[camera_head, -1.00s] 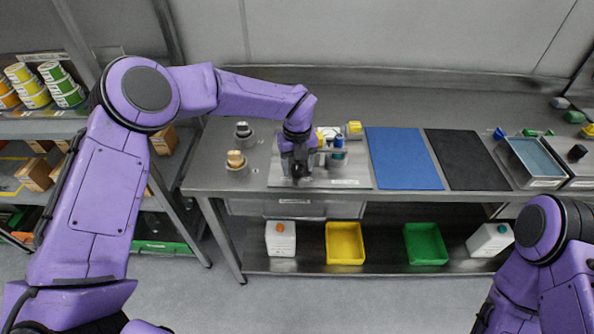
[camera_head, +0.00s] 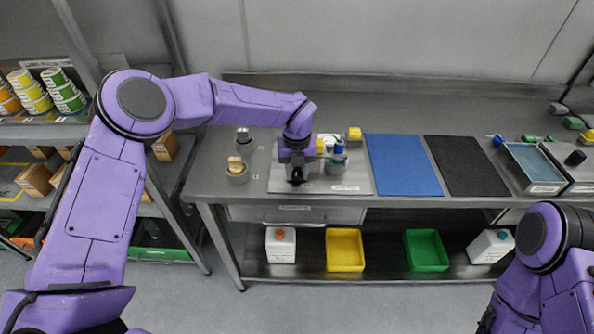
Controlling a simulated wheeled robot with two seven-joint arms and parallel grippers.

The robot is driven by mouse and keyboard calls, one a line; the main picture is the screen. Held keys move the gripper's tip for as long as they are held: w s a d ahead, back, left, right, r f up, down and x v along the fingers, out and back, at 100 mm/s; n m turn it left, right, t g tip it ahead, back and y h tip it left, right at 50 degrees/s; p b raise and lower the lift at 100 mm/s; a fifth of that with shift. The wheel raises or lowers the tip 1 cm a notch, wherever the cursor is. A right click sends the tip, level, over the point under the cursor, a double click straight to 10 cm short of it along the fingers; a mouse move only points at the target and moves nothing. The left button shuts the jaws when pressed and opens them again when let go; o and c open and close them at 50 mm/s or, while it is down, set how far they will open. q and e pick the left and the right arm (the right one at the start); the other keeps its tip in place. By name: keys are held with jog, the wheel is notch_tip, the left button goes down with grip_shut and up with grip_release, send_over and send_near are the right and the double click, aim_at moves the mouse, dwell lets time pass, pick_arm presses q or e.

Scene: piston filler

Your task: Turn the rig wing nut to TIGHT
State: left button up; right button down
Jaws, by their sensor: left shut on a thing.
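The rig (camera_head: 350,187) is a light grey plate on the left part of the steel bench, with small blue and yellow parts (camera_head: 337,150) standing at its back right. My left gripper (camera_head: 297,178) points down over the left half of the plate. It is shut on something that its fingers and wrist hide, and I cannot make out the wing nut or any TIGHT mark. My right arm (camera_head: 540,240) shows at the lower right edge, but its gripper is out of the frame.
Two round holders with fittings (camera_head: 237,173) stand left of the plate. A blue mat (camera_head: 403,165) and a black mat (camera_head: 466,166) lie to its right, then grey trays (camera_head: 532,166). A yellow bin (camera_head: 345,250) and a green bin (camera_head: 426,250) sit on the lower shelf.

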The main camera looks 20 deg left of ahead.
aim_at(297, 173)
pick_arm(q)
jog(key=shift+m, duration=2.1)
jog(key=o, duration=1)
jog(key=shift+o, duration=0.2)
notch_tip(297, 173, up, 10)
jog(key=b, duration=0.1)
jog(key=shift+r+b, duration=0.25)
jog(key=shift+b, duration=0.05)
